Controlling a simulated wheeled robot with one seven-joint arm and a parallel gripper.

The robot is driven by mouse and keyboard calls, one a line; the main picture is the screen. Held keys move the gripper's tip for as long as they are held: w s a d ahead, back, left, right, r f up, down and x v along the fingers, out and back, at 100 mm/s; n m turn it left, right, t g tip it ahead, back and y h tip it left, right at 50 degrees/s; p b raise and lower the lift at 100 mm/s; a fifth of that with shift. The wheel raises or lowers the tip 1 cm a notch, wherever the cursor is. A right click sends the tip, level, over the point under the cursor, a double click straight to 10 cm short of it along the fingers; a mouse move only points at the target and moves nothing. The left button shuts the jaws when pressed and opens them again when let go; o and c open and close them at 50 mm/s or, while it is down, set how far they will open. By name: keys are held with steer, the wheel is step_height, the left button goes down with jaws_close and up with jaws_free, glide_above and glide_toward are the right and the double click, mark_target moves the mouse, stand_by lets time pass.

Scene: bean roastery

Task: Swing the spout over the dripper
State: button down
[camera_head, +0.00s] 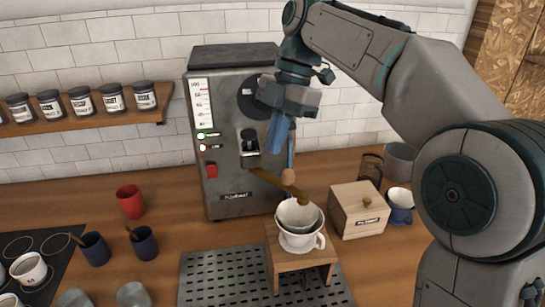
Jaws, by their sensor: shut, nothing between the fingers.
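The brass spout (265,179) reaches out from the front of the grey machine, toward the right and front. A round wooden knob (288,176) stands on it. Its outer end appears in front of or above the white dripper (299,215); I cannot tell whether it is exactly over the opening. The dripper sits on a white cup on a small wooden stand. My gripper (283,152) points down with its blue fingers shut and empty, just above the knob. I cannot tell whether the fingertips touch the knob.
The machine (228,185) stands behind the spout. A wooden box (357,212) and a blue mug (400,206) are to the right. A red cup (131,202) and dark blue cups are to the left. A perforated tray (215,277) lies in front.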

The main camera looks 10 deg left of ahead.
steer(key=shift+w+d+r, duration=0.2)
steer(key=shift+r, duration=0.2)
steer(key=shift+w+d+r, duration=0.15)
steer(key=shift+w+r, duration=0.05)
steer(key=shift+r, duration=0.2)
